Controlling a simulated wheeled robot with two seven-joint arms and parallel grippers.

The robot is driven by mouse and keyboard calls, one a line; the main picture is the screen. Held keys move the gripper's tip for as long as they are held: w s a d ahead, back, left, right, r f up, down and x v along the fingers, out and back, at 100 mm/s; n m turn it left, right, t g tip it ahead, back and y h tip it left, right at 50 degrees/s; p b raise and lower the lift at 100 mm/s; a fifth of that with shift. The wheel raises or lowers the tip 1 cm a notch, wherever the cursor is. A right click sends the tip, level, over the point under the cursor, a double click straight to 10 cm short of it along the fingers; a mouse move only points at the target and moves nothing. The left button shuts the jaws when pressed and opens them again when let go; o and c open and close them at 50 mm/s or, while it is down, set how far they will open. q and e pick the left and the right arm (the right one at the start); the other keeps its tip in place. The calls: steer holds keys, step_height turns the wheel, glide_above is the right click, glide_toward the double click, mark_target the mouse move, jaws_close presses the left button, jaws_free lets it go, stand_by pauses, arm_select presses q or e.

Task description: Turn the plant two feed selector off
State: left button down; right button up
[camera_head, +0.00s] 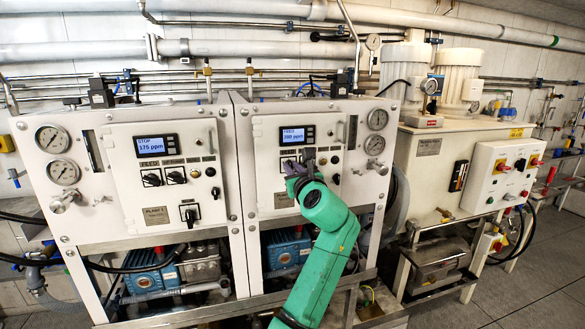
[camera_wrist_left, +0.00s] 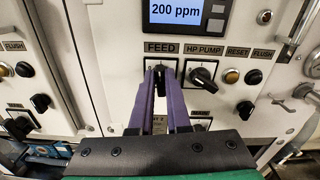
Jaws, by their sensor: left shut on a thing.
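The plant two panel (camera_head: 268,185) is the right one of two white cabinets, and its small display (camera_head: 297,135) appears to read FEED and 200 ppm. In the left wrist view the feed selector (camera_wrist_left: 158,68) is a black knob below the FEED label (camera_wrist_left: 160,47). My left gripper (camera_wrist_left: 160,72) is shut on this knob, with one purple finger on either side. The fingers hide much of the knob, so its exact angle is hard to tell. In the head view my left gripper (camera_head: 301,160) covers the selector. My right gripper is not in view.
The HP pump selector (camera_wrist_left: 203,74) sits close to the right of the fingers. Reset and flush controls lie further right. The plant one panel (camera_head: 160,180) stands to the left, its display reading STOP and 175 ppm. A white tank unit (camera_head: 420,165) stands to the right.

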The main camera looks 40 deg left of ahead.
arm_select(q)
steer(key=n, duration=0.6)
steer(key=n+b, duration=0.1)
steer(key=n, duration=0.3)
steer(key=shift+s+a+f, duration=0.15)
steer(key=shift+s+f, duration=0.05)
steer(key=shift+f, duration=0.05)
steer(key=shift+n, duration=0.3)
steer(key=c, duration=0.9)
jaws_free()
steer(key=b+v, duration=0.4)
steer(key=v, duration=1)
steer(key=shift+s+d+r, duration=0.1)
steer(key=shift+s+d, duration=0.05)
steer(key=shift+d, duration=0.1)
